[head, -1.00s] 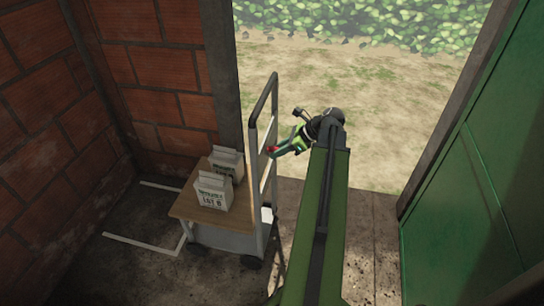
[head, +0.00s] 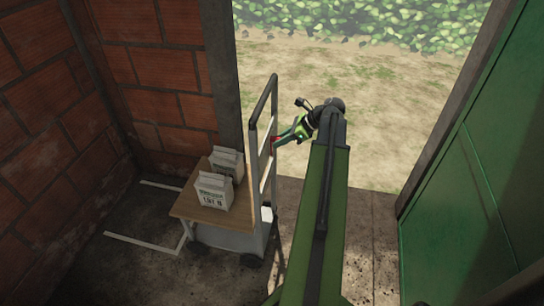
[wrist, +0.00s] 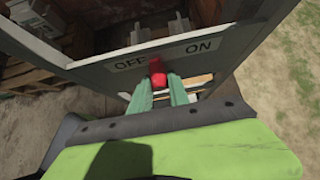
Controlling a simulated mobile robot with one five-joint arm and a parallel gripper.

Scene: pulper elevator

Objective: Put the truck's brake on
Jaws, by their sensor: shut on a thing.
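The truck (head: 262,110) is a grey-framed cart with a wooden deck and a tall push handle, standing at the doorway. Its brake lever has a red knob (wrist: 157,78) in front of a plate (wrist: 165,54) marked OFF on the left and ON on the right. The knob stands between the two words, seemingly nearer OFF. My gripper (wrist: 160,88) is shut on the red knob, with a green finger on each side. In the head view my gripper (head: 279,143) reaches the handle frame from the right. The lever's lower part is hidden.
Two printed bags (head: 215,190) stand on the truck's deck (head: 185,207). White floor marks (head: 140,245) lie to its left, beside a brick wall (head: 60,130). A green door (head: 480,190) stands at the right. Open ground (head: 400,110) lies beyond the sill.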

